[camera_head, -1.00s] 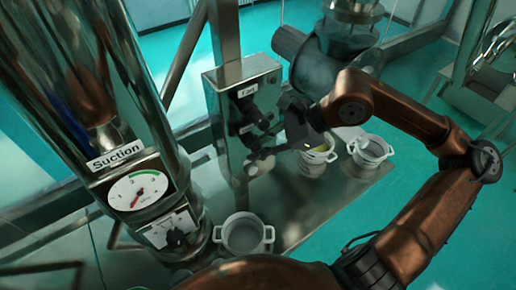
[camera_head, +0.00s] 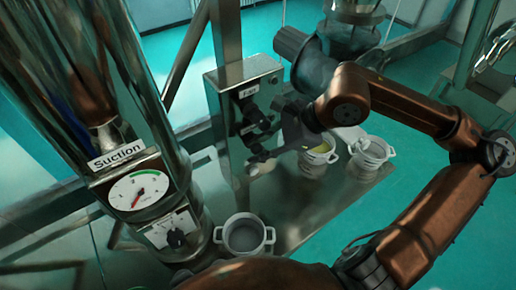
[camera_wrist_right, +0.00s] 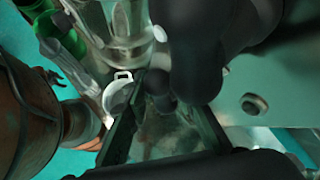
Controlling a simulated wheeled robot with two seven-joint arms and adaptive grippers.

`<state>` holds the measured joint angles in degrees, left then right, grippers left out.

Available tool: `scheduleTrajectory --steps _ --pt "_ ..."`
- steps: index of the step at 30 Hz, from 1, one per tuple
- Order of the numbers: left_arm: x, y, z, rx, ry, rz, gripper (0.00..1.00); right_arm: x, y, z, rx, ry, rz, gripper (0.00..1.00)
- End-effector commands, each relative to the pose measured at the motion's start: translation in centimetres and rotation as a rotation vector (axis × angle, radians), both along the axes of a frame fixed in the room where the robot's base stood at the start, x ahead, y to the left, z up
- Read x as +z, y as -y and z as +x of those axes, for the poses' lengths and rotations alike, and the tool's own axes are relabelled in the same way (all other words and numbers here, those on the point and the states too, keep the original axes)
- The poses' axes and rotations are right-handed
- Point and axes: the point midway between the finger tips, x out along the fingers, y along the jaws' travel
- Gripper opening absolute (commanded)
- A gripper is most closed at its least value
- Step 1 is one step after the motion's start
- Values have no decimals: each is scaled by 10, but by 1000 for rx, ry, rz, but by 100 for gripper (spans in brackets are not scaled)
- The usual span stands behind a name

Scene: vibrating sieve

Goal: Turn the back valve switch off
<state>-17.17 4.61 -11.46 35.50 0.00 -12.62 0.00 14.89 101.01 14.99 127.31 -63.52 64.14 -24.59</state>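A metal switch box (camera_head: 232,98) stands left of centre in the head view, with black knobs (camera_head: 247,112) on its front face. Its small labels are too blurred to read, so I cannot tell which knob is the back valve switch. My right gripper (camera_head: 258,158) is at the box's lower front, close to the lower knob; contact is unclear. In the right wrist view its two dark fingers (camera_wrist_right: 165,130) stand apart. A large black rounded part (camera_wrist_right: 200,45) fills the area just beyond them and partly hides the box face (camera_wrist_right: 250,85). My left gripper is not in view.
A suction gauge (camera_head: 140,190) with a small dial panel (camera_head: 172,228) is on the steel column at left. White pots stand on the metal platform: one in front (camera_head: 244,238), others (camera_head: 318,160) (camera_head: 370,152) behind my right gripper.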

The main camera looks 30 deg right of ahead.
Motion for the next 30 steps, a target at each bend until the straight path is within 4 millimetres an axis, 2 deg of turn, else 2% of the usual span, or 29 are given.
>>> scheduleTrajectory --steps 7,11,24,30 --pt "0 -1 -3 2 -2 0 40 0 0 -1 1 -3 0 24" --pt "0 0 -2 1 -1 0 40 7 3 -5 3 -1 3 24" --pt "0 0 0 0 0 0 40 70 43 -44 1 1 2 24" --pt "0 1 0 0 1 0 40 87 53 -54 0 0 0 24"
